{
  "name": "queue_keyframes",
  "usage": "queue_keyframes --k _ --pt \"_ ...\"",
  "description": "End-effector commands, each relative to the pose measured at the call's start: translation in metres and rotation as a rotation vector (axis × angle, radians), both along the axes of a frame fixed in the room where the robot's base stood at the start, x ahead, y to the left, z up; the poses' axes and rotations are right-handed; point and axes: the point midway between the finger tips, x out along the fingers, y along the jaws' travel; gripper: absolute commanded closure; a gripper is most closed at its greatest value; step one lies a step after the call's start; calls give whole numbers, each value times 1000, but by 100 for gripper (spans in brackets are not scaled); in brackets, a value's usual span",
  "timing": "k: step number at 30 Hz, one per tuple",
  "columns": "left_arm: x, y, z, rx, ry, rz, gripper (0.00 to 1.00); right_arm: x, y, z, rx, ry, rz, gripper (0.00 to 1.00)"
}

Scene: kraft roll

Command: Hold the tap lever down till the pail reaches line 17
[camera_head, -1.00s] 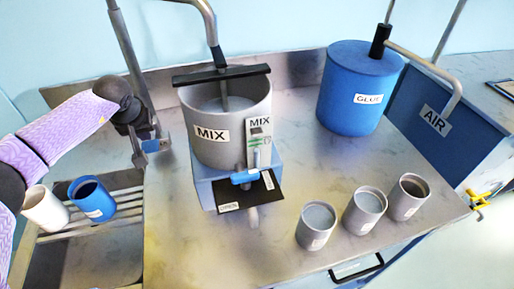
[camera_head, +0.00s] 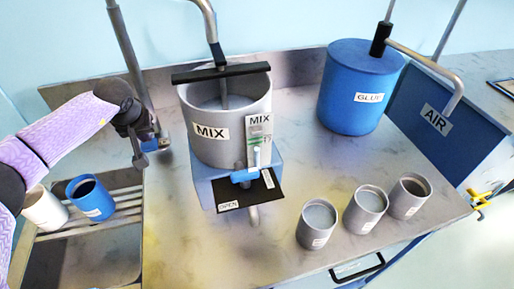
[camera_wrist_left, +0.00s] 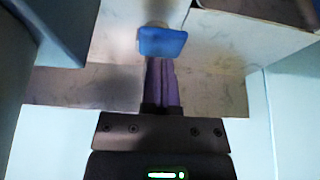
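My left gripper (camera_head: 148,140) is at the left, beside the upright metal post and short of the grey MIX vessel (camera_head: 188,120). In the left wrist view its slim fingers (camera_wrist_left: 163,82) lie close together, with a blue piece (camera_wrist_left: 163,42) at their tips; I cannot tell whether they touch it. A blue tap (camera_head: 245,175) with a pale upright lever (camera_head: 257,156) is on the vessel's front, apart from the gripper. A MIX card (camera_head: 259,128) stands above it; its marks are too small to read. My right gripper is out of view.
A white cup (camera_head: 44,208) and a blue cup (camera_head: 92,198) are on the slatted rack at left. Several grey cups (camera_head: 317,222) stand at the front right. A blue GLUE drum (camera_head: 350,90) and a blue AIR box (camera_head: 440,115) are behind.

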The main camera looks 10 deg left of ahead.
Motion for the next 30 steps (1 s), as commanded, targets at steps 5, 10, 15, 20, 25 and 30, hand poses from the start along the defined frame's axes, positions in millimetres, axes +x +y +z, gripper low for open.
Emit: queue_keyframes --k 5,10,15,20,25,30 --pt "0 0 -9 0 1 0 100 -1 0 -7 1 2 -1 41" --pt "0 0 -16 1 2 1 100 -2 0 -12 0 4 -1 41" --pt "0 0 -23 0 1 0 100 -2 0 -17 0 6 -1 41" --pt "0 0 -29 0 1 0 100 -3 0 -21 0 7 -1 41" --pt "0 0 -36 0 1 0 100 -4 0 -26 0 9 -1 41" --pt "0 0 -37 0 1 0 100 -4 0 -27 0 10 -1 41"
